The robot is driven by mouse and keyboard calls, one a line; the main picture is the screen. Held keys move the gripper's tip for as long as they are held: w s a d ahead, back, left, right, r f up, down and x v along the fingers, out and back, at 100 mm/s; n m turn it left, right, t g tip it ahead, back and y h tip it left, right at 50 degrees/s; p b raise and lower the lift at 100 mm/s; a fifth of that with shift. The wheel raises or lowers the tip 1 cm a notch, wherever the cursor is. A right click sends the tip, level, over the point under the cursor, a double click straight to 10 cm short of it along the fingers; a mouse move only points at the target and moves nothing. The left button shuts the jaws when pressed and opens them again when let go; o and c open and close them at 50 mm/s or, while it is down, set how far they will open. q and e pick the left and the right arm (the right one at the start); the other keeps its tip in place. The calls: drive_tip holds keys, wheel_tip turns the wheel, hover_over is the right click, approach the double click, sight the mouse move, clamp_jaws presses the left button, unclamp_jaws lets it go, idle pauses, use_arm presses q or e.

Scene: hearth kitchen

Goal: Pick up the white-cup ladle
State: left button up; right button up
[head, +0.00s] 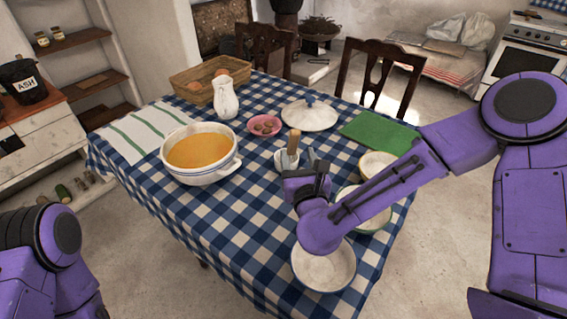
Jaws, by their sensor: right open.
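The white-cup ladle appears to be the upright wooden handle (293,141) with a white cup (284,165) at its foot, near the middle of the checked table (215,218). My right gripper (298,160) reaches in from the right, and its fingers are apart just in front of the wooden handle. I cannot tell whether they touch the handle or the cup. The gripper partly hides the white cup and the lower handle. My left arm shows at the lower left, but its gripper is out of view.
A pot of orange soup (198,176) stands left of the gripper. A green board (380,133) lies at right. Bowls, including a front one (323,268), sit under or beside my right forearm.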

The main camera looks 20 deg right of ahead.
sight(293, 150)
drive_tip(key=shift+s+f+b, duration=0.1)
drive_tip(key=shift+f+b, duration=0.2)
drive_tip(key=shift+f, duration=0.15)
drive_tip(key=shift+w+d, duration=0.1)
drive_tip(key=shift+w, duration=0.2)
drive_tip(key=w+p, duration=0.1)
drive_tip(key=w, duration=0.2)
drive_tip(key=w+p, duration=0.1)
drive_tip(key=w, duration=0.2)
drive_tip(key=shift+w+d+f+p, duration=0.15)
drive_tip(key=shift+w+d+p, duration=0.05)
drive_tip(key=shift+w+p, duration=0.2)
drive_tip(key=shift+w+f, duration=0.2)
drive_tip(key=shift+w, duration=0.25)
drive_tip(key=c, duration=1)
